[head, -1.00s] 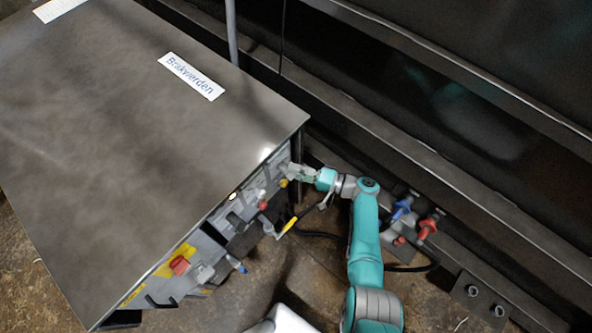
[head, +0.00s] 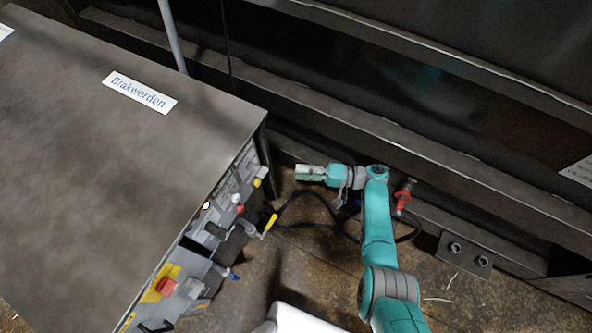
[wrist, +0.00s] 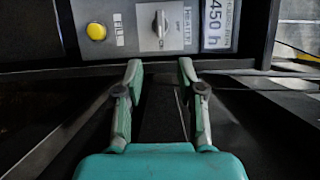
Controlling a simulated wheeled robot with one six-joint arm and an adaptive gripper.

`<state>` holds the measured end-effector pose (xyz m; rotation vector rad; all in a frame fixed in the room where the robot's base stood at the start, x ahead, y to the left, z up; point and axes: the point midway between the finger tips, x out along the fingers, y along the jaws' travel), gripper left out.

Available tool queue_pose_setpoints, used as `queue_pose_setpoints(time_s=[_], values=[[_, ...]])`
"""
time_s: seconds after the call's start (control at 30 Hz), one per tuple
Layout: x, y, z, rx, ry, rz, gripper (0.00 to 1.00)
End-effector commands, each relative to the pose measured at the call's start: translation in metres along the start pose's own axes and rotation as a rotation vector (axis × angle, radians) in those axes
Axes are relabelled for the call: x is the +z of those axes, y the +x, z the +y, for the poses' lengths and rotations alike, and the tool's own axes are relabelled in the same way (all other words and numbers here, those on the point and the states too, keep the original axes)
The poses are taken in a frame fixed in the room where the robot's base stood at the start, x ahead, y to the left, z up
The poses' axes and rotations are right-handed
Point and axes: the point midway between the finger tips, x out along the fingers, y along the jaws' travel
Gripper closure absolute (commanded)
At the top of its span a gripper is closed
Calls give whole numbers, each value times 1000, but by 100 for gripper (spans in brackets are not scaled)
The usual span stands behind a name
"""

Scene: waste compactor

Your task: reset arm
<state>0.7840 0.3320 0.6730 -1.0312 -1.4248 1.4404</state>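My gripper (head: 302,172) is at the end of my teal arm, to the right of the control box's panel and apart from it in the head view. In the wrist view my gripper (wrist: 160,72) has its two fingers spread with nothing between them. Beyond the fingertips is the control panel (wrist: 122,47), with a yellow button (wrist: 96,31), a grey rotary switch (wrist: 159,24) and an hour display reading "450 h" (wrist: 219,22).
Dark machine rails (head: 420,150) run behind my arm. A red valve (head: 403,195) is close to my arm.

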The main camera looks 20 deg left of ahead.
Motion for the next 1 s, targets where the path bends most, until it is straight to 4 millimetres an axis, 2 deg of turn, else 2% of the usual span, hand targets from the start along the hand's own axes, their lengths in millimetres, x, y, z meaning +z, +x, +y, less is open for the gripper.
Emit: queue_pose_setpoints(time_s=[0.53,0.63,0.77,1.0], values=[[0,0,0,1,0,0,61],[5,0,9,18,7,11,61],[25,-3,42,95,26,58,61],[83,-21,125,333,60,212,61]])
